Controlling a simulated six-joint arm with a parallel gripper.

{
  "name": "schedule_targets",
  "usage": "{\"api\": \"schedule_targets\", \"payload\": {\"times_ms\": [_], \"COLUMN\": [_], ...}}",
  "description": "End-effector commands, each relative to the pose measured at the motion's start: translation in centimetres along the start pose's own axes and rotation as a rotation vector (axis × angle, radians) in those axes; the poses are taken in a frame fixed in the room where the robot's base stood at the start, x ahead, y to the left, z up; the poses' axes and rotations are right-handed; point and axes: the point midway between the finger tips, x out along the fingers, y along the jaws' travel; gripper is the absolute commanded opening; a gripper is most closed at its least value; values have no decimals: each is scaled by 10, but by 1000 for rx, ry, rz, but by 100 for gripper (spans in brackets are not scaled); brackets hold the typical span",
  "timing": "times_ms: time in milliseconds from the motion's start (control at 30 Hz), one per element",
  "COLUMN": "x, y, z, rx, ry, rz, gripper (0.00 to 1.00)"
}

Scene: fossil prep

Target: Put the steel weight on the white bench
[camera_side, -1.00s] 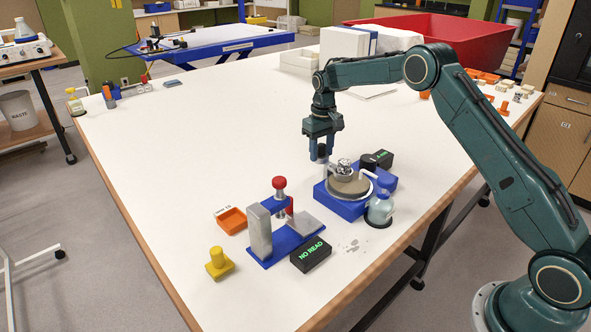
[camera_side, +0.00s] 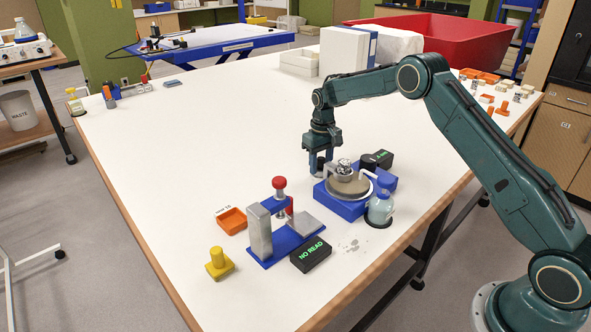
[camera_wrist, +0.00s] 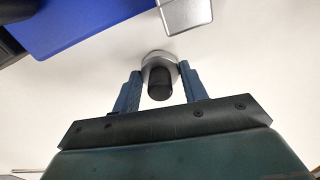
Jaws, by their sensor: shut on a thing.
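My gripper (camera_side: 319,168) is low over the white bench (camera_side: 240,125), just left of the blue machine with a round grey plate. In the wrist view my gripper (camera_wrist: 160,80) has its two blue fingers shut on the steel weight (camera_wrist: 155,57), a round silver body with a black knob towards the camera. The weight is mostly hidden by the fingers in the side view. It is close to the bench surface, but I cannot tell whether it touches it.
The blue machine (camera_side: 338,205) carries a shiny lump (camera_side: 344,166). A bottle (camera_side: 380,207) stands in front of it. A blue stand (camera_side: 285,243) with red knobs, a black display (camera_side: 311,255), an orange tray (camera_side: 232,221) and a yellow piece (camera_side: 219,263) are nearer.

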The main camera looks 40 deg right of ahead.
Motion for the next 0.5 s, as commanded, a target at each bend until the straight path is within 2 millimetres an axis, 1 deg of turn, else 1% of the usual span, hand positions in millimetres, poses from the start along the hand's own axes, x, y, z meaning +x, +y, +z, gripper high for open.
{"api": "schedule_targets", "payload": {"times_ms": [133,167,200,267,500], "x": [2,3,3,3,3], "y": [0,0,0,0,0], "z": [0,0,0,0,0], "rx": [0,0,0,0,0], "ry": [1,0,0,0,0], "rz": [0,0,0,0,0], "gripper": [7,45,53,65,65]}}
